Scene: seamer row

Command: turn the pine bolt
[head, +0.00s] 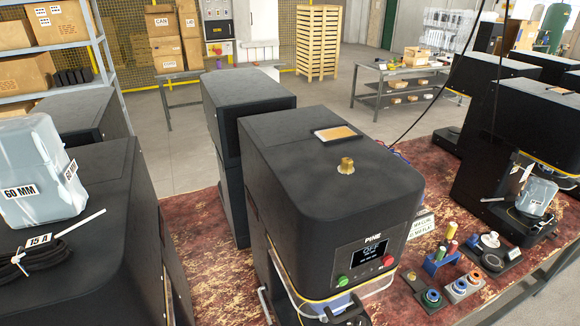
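The display text appears to read OFF. The bolt seems upright, and nothing touches it. Neither of my grippers shows in the head view.
A small framed tan plate (338,133) lies behind the bolt. Black machines stand left (80,220) and right (510,140). The left one carries a clear container (40,170) and a coiled black cable (45,262). Colored spools (432,298) stand right of the PINE machine.

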